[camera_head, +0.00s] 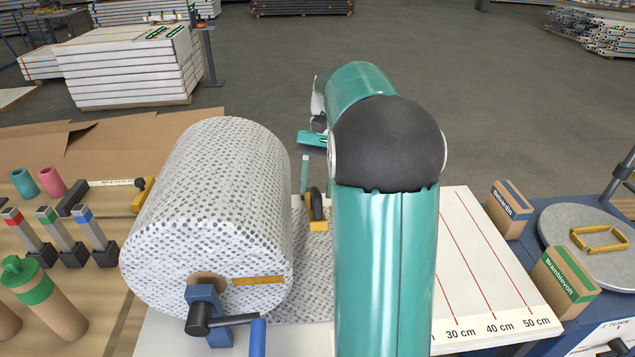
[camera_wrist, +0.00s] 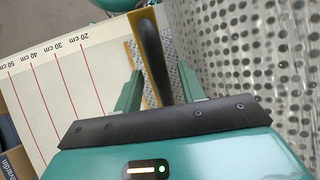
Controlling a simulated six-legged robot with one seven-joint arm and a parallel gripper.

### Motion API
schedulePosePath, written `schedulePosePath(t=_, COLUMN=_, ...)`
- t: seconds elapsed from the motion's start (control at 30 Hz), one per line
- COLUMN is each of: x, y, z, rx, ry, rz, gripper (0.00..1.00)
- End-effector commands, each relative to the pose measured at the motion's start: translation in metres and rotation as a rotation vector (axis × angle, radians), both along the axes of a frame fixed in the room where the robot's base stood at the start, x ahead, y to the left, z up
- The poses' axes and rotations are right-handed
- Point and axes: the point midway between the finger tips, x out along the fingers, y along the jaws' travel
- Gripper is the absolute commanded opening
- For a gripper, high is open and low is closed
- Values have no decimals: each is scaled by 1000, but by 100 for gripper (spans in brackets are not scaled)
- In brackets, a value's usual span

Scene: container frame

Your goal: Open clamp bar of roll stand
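The roll stand holds a large white roll with grey dots (camera_head: 215,210); a blue bracket (camera_head: 205,305) with a crank handle supports its near end. Beside the roll, a yellow bar (camera_head: 318,226) with an upright black handle (camera_head: 316,204) lies over the dotted sheet; this looks like the clamp bar. In the wrist view the black handle (camera_wrist: 150,55) stands between my gripper's fingers (camera_wrist: 160,88), with the yellow bar (camera_wrist: 131,45) behind. The fingers are apart, one each side, with visible gaps. My arm hides much of the bar in the head view.
A white board (camera_head: 480,270) with red centimetre lines lies right of my arm. Cartons (camera_head: 510,208) and a round grey turntable (camera_head: 590,245) stand farther right. Colored-top tools (camera_head: 60,235) and a green-capped bottle (camera_head: 45,298) stand left of the roll.

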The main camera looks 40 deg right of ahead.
Motion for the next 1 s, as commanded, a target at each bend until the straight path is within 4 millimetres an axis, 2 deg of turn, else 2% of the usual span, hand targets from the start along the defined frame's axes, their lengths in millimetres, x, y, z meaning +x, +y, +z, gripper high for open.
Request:
schedulePosePath(t=0.33, x=2, y=-4, z=4, rx=0, ry=0, rz=0, gripper=40)
schedulePosePath(t=0.7, x=19, y=-29, z=48, rx=0, ry=0, rz=-1, gripper=40)
schedulePosePath(t=1.0, x=24, y=-36, z=62, rx=0, ry=0, rz=-1, gripper=40)
